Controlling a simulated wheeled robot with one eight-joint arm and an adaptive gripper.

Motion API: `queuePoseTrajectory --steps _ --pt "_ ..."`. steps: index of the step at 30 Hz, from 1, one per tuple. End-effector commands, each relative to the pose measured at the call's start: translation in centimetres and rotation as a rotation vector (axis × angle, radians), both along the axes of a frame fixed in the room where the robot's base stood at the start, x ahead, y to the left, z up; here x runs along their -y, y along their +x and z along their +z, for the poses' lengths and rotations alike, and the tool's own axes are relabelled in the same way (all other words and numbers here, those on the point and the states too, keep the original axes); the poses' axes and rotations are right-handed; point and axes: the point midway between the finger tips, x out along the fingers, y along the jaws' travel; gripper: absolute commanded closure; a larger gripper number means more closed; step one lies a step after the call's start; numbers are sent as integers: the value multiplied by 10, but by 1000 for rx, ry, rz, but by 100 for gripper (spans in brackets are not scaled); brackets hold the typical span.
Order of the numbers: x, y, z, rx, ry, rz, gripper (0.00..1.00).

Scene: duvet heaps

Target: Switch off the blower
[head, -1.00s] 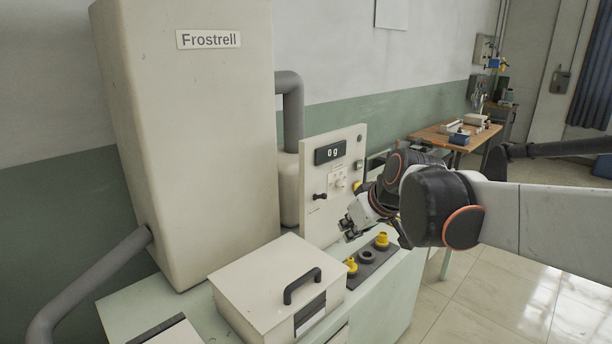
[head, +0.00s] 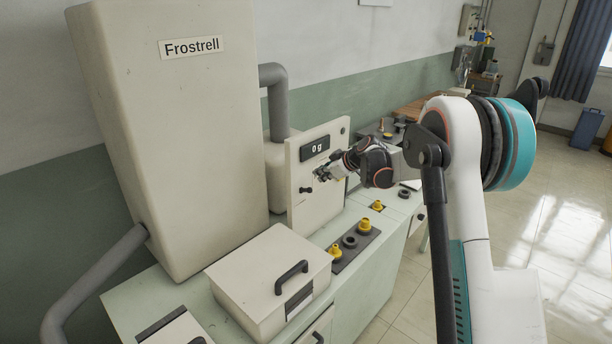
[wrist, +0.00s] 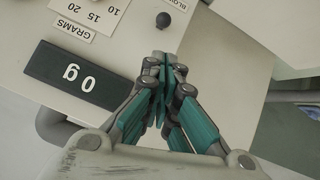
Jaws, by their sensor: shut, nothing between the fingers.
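The pale control panel (head: 318,212) stands upright on the bench, with a black "0 g" display (head: 315,148) near its top. A black lever (head: 306,190) sticks out at the panel's left, below the display. In the wrist view a round black knob (wrist: 163,20) shows beside a cut-off label (wrist: 180,5) reading "BLO...". My gripper (head: 322,173) is shut and empty in front of the panel, up and right of the lever. In the wrist view my gripper (wrist: 163,62) has its fingertips together, apart from the knob in the picture. Part of the panel is hidden behind it.
A tall beige Frostrell cabinet (head: 175,130) and grey pipe (head: 276,95) stand left of the panel. A lidded box with a black handle (head: 250,275) sits in front. Yellow knobs (head: 364,225) rise from a dark strip below. Open floor lies to the right.

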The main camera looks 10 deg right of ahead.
Motion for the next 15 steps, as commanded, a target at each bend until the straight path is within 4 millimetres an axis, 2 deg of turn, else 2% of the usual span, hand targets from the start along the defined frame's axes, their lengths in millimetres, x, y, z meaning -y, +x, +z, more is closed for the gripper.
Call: queuePoseTrajectory --steps 15 --pt "0 7 -6 9 -2 9 100"
